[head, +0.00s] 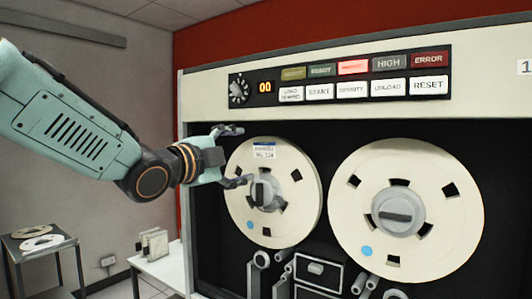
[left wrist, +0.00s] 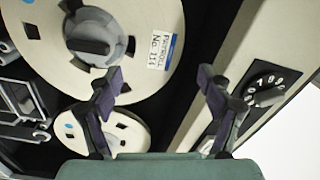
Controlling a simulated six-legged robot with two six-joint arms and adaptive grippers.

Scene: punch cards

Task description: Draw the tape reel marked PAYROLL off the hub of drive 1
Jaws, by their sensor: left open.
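The cream PAYROLL reel (head: 301,217) sits on the left hub of the tape drive (head: 213,94) in the head view, with a white and blue label (head: 264,151) near its top. In the left wrist view the reel (left wrist: 60,73) is upper left, its label (left wrist: 165,42) reading PAYROLL, with the grey hub (left wrist: 92,38) at its middle. My left gripper (head: 243,155) is open and empty at the reel's left edge, fingers pointing toward the reel. In the wrist view its fingers (left wrist: 162,78) spread over the dark gap between reel and cabinet frame. My right gripper is not in view.
A second reel (head: 445,240) sits on the right hub. Buttons and a dial (head: 238,89) line the panel above, and a sign with 1 (head: 525,67) is at the right. Pipes and guides lie below the reels. A white table (head: 160,268) and a dark cart (head: 40,240) stand left.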

